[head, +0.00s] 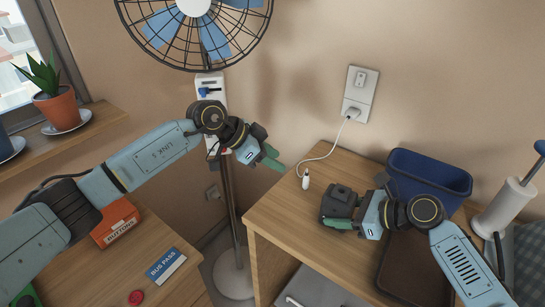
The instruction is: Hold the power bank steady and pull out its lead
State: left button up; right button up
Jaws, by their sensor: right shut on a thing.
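My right gripper (333,213) is low over the wooden cabinet top, shut on a dark block that I take to be the power bank (338,193); the fingers and arm partly hide it. The white lead (326,154) hangs from a wall socket and runs down to the cabinet top. Its white plug end (305,182) is left of the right gripper, with a visible gap between it and the dark block. My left gripper (271,157) is in the air at the cabinet's left, near the fan's pole, apart from the lead. Its finger gap is not clear.
A blue bin (428,178) and a dark brown tray (411,268) are on the cabinet. A white roller-like thing (504,208) stands at right. The fan (195,30) stands behind my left gripper. The left table holds a buttons box (115,221) and bus pass (166,265).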

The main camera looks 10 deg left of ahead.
jog(key=o, duration=0.8)
jog(key=shift+o, duration=0.2)
